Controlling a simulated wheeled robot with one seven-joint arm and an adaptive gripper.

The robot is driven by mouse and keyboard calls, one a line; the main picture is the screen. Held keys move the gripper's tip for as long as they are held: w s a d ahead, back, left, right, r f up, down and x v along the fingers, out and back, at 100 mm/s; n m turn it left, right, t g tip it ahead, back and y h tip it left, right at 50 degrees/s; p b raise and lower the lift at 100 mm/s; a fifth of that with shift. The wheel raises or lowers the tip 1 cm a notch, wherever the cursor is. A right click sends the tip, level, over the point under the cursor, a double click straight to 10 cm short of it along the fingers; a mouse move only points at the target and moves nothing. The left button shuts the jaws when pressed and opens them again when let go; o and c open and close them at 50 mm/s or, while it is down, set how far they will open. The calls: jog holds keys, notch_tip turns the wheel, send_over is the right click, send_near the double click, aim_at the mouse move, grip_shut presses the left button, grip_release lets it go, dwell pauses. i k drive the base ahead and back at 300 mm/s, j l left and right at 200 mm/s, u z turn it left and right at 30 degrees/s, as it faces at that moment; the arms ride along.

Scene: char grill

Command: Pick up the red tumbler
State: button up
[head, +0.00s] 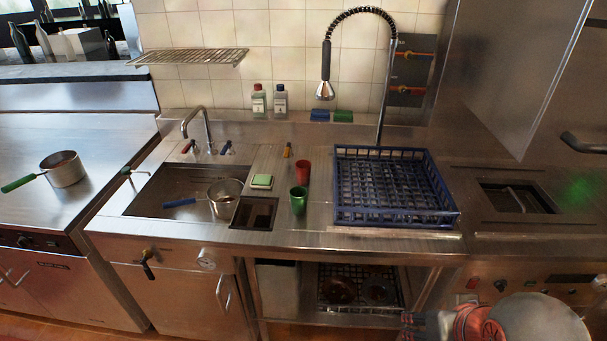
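The red tumbler (303,170) stands upright on the steel counter in the head view, between the sink and the blue rack. A green tumbler (299,200) stands just in front of it and overlaps its lower part in the picture. Part of my arm shows at the bottom right edge, well in front of and below the counter top. No gripper fingers can be made out there, and nothing of mine touches either tumbler.
A blue dish rack (445,205) stands right of the tumblers. A sponge (261,181) lies to their left, beside the sink (150,200) with a pot (225,197). A spring-hose faucet (325,90) hangs behind. A small bare counter strip lies around the tumblers.

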aim_at(303, 173)
jog(key=i+j+u, duration=0.25)
jog(key=i+j, duration=0.2)
jog(key=j, duration=0.15)
jog(key=i+j+u, duration=0.3)
jog(key=i+j, duration=0.2)
